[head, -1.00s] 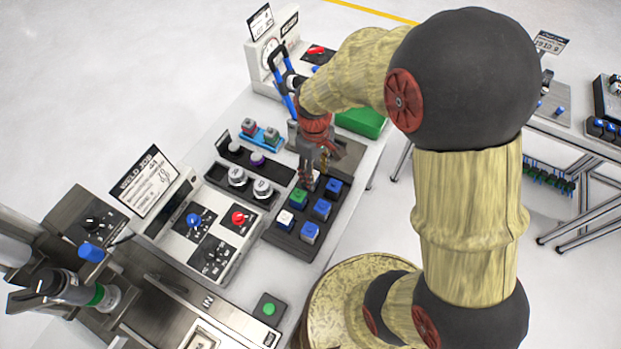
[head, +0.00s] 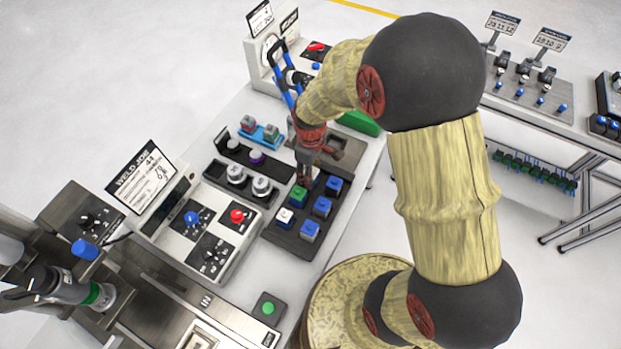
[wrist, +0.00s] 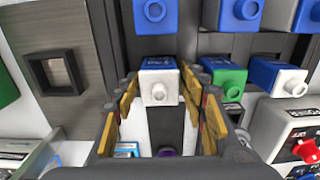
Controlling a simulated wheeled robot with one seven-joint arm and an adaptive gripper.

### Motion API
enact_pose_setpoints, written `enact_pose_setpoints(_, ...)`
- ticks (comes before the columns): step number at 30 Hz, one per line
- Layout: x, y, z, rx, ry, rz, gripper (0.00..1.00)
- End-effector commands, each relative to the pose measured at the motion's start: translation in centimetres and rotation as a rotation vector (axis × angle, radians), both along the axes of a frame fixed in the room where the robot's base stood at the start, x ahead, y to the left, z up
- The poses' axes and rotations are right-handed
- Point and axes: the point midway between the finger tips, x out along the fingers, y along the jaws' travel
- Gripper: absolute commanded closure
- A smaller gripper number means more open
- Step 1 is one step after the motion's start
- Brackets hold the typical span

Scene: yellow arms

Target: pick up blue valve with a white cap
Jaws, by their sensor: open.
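A blue valve with a white cap (wrist: 158,82) stands between the fingers of my gripper (wrist: 160,88) in the wrist view, with small gaps visible on both sides. The fingers are open and at the height of the valve, not closed on it. In the head view my gripper (head: 306,180) is low over the far left corner of a dark rack, and mostly hides this valve. Another blue valve with a white cap (wrist: 278,78) stands further right in the same row in the wrist view; it shows as a pale-topped block (head: 285,216) in the head view.
Blue-capped blocks (head: 322,207) fill the rack's other row. A tray with a square recess (wrist: 55,80) lies to the left in the wrist view. A control panel with a red knob (head: 237,216) is nearby.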

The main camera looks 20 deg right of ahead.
Motion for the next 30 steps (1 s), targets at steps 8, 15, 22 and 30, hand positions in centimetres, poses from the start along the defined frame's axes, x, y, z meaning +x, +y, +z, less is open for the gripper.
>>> enact_pose_setpoints(8,0.09,-0.03,-0.73,0.000,-0.003,-0.001,0.58)
enact_pose_setpoints(15,0.07,-0.02,-0.72,0.001,-0.002,-0.001,0.70)
enact_pose_setpoints(22,0.06,-0.03,-0.72,0.000,-0.001,-0.001,0.83)
enact_pose_setpoints(30,0.07,-0.03,-0.71,0.001,-0.002,-0.001,0.94)
